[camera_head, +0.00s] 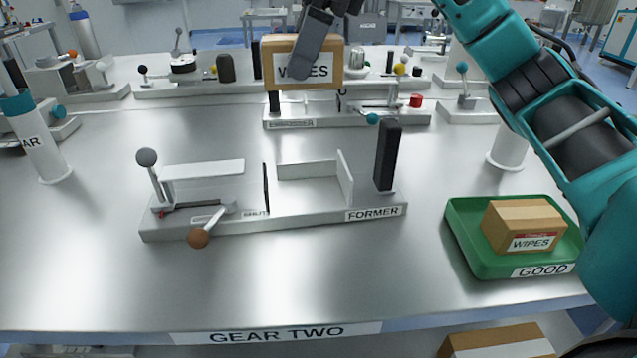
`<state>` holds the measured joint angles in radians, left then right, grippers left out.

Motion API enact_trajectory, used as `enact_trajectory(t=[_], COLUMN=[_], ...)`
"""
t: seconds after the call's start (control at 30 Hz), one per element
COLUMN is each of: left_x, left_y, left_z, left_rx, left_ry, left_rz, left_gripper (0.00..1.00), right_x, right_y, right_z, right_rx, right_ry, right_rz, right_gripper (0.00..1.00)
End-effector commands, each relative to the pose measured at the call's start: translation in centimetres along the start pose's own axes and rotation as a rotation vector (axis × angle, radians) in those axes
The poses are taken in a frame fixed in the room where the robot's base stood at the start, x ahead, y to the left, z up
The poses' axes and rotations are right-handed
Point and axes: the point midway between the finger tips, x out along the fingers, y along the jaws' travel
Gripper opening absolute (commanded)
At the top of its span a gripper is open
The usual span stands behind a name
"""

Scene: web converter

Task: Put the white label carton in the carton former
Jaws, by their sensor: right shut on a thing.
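The white label carton (333,66), a brown box with a white WIPES label, is at the top middle in the head view. My right gripper (303,64) is shut on it, and a dark finger covers part of the label. The carton is held upright, in the air. The carton former (312,215) is a grey base marked FORMER on the table below, with upright plates (307,170) making an angled nest that looks empty. My left gripper is not in view.
A green tray (462,238) marked GOOD stands at the right, holding a carton (525,226) with a red and white label. A black post (387,155) and ball-topped levers (148,160) rise from the former. Other stations line the back.

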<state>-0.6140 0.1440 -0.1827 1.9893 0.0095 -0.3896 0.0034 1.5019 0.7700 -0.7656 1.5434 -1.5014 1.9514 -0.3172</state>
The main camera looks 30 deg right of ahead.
Motion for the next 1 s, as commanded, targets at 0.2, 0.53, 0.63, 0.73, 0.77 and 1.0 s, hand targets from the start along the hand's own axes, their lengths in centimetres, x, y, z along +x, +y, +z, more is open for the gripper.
enact_trajectory(t=[0.2, 0.53, 0.63, 0.73, 0.77, 1.0], left_x=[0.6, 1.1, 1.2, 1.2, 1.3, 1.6], left_y=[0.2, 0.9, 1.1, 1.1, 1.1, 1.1], left_z=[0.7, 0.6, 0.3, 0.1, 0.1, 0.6], left_rx=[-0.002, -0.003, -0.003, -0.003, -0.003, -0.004], left_ry=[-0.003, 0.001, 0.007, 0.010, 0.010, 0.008], left_rz=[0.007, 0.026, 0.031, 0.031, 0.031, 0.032], left_gripper=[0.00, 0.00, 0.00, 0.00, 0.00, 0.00], right_x=[5.2, 12.5, 13.5, 14.0, 14.2, 17.2], right_y=[0.1, 0.1, 0.0, 0.0, 0.0, 0.1], right_z=[-2.3, -5.3, -5.7, -5.9, -6.0, -7.3], right_rx=[0.005, 0.003, 0.003, 0.003, 0.002, 0.002], right_ry=[0.005, 0.003, 0.002, 0.002, 0.002, 0.003], right_rz=[0.004, 0.003, 0.001, 0.001, 0.001, 0.003], right_gripper=[0.40, 0.40, 0.40, 0.40, 0.40, 0.40])
